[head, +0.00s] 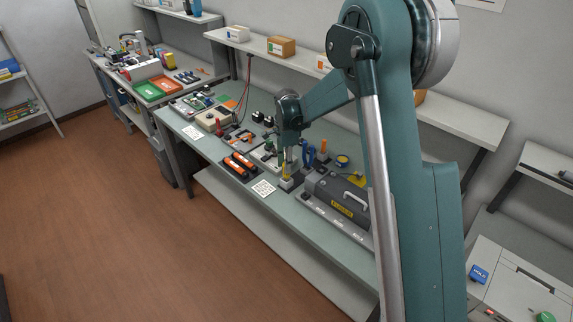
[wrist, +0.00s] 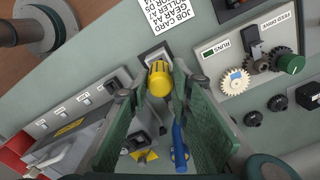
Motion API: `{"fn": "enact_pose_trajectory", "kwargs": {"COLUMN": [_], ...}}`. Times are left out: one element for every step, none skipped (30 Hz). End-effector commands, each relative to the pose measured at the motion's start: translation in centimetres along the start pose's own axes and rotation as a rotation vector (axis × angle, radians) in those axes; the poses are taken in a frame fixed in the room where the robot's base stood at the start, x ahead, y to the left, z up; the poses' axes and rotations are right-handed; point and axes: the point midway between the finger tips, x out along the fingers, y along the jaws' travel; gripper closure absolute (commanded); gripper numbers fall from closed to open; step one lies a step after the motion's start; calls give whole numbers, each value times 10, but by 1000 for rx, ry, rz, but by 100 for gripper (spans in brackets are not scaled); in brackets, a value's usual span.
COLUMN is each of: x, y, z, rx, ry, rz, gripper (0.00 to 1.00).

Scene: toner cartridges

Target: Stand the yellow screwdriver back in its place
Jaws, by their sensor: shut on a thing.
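The yellow screwdriver (wrist: 159,79) is between the fingertips of my gripper (wrist: 160,92) in the wrist view, its handle end facing the camera. In the head view the yellow screwdriver (head: 286,171) shows below my gripper (head: 287,160), roughly upright. My gripper is shut on its handle. In the head view this block (head: 286,184) is directly under the screwdriver. The shaft is hidden, so I cannot tell whether its tip is inside the block.
A grey machine with a handle (head: 340,200) stands close on the right. A blue-handled tool (head: 309,154) and an orange-topped tool in a block (head: 323,150) are behind. Orange-and-black cartridges (head: 239,164) lie left. A printed card (head: 263,189) lies at the bench's front edge.

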Motion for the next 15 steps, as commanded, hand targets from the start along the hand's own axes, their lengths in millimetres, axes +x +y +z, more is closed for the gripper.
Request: {"fn": "enact_pose_trajectory", "kwargs": {"x": [1, 1, 2, 2, 2, 2, 3, 3, 2, 2, 2, 2, 2, 2, 2], "y": [0, 0, 0, 0, 0, 0, 0, 0, 0, 0, 0, 0, 0, 0, 0], "z": [0, 0, 0, 0, 0, 0, 0, 0, 0, 0, 0, 0, 0, 0, 0], "rx": [0, 0, 0, 0, 0, 0, 0, 0, 0, 0, 0, 0, 0, 0, 0], "ry": [0, 0, 0, 0, 0, 0, 0, 0, 0, 0, 0, 0, 0, 0, 0], "rz": [0, 0, 0, 0, 0, 0, 0, 0, 0, 0, 0, 0, 0, 0, 0], "gripper": [96, 96, 96, 96, 96, 96, 96, 96, 96, 96, 96, 75, 71, 67, 62]}}
